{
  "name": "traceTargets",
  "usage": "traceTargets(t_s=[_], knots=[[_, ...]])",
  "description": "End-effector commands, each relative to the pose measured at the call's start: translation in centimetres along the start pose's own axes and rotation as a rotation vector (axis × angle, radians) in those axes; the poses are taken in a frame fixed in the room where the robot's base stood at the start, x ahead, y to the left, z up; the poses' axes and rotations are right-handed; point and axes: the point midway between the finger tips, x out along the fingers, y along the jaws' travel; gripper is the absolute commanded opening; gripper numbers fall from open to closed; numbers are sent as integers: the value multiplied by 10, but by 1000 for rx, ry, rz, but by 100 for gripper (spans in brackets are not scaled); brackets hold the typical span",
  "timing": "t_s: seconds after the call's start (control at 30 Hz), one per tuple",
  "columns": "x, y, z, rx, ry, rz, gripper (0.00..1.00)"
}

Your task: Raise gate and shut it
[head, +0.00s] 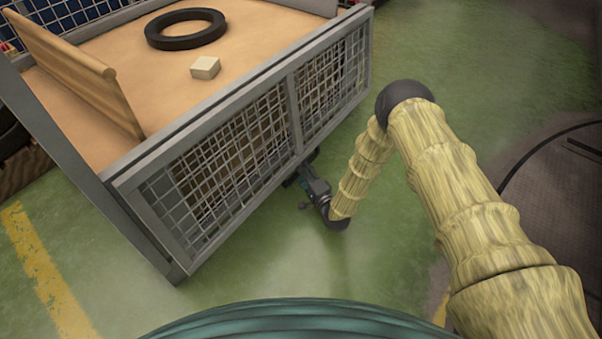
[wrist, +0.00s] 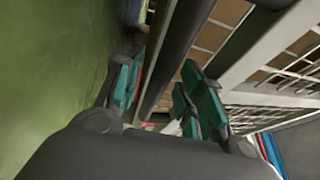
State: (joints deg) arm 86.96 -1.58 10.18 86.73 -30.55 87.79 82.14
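The gate (head: 293,105) is a grey-framed wire-mesh panel on the near side of a grey metal cage (head: 60,135). It appears to hang down below the level of the cage's tan deck, with its top rail along the deck edge. My gripper (head: 300,178) is low at the gate's bottom edge, near the middle of its length. In the wrist view my gripper (wrist: 160,95) has its teal-padded fingers apart, with a dark bar (wrist: 180,45) running between them. Gaps seem to show beside the bar; firm contact is not visible. The mesh also shows at right (wrist: 285,85).
On the tan deck (head: 150,95) lie a black ring (head: 186,29) and a small pale block (head: 205,68). A tan panel (head: 75,70) stands at the deck's left. The green floor (head: 440,45) beyond the gate is clear. A dark round plate (head: 560,200) lies at right.

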Motion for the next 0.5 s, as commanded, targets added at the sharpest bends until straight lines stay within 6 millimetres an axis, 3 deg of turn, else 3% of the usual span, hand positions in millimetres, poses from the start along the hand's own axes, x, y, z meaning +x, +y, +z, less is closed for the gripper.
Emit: traceTargets(t_s=[0.37,0.5], knots=[[5,0,0,1,1,0,39],[5,0,0,1,1,0,17]])
